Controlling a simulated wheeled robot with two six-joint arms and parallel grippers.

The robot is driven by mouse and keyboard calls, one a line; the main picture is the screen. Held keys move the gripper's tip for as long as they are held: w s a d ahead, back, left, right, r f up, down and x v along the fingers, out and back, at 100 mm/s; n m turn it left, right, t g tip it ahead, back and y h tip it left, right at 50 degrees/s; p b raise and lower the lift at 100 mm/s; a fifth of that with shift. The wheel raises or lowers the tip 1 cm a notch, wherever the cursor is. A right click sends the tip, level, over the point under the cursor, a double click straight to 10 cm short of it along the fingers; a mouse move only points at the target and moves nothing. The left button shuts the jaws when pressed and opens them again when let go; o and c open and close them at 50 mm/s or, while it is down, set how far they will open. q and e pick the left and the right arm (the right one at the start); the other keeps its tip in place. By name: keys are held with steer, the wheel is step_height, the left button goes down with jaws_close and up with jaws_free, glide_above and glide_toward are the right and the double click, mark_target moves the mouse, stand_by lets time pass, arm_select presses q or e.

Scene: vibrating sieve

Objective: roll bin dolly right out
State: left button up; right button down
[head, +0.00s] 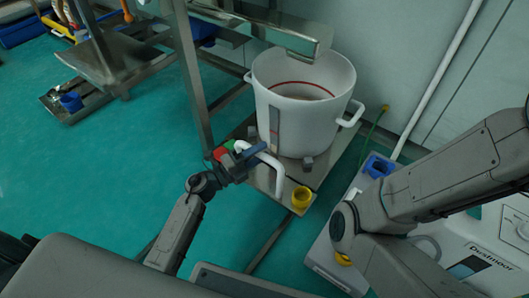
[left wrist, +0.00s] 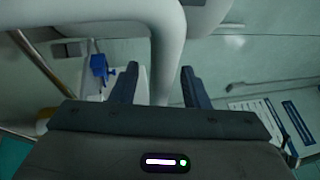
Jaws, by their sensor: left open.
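A large white bin (head: 294,110) stands upright on a low steel dolly plate (head: 322,168), with a red ring visible inside it. A bent white tube handle (head: 276,178) rises at the near side of the dolly, in front of the bin. My left gripper (head: 258,152) is open at this handle. In the left wrist view the white handle (left wrist: 165,65) runs between the two spread fingers (left wrist: 158,82); whether they touch it cannot be told. My right arm crosses the right of the head view, but its gripper is out of view.
A steel frame post (head: 190,75) stands left of the bin, and a metal chute (head: 290,38) hangs over its rim. A yellow cup-like part (head: 302,197) is at the plate's near corner. A white machine (head: 490,255) stands at right. Green floor (head: 110,165) is open at left.

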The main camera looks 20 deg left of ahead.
arm_select(q)
steer(key=shift+x, duration=1)
steer(key=shift+c, duration=0.2)
jaws_close()
steer(key=shift+s, duration=0.1)
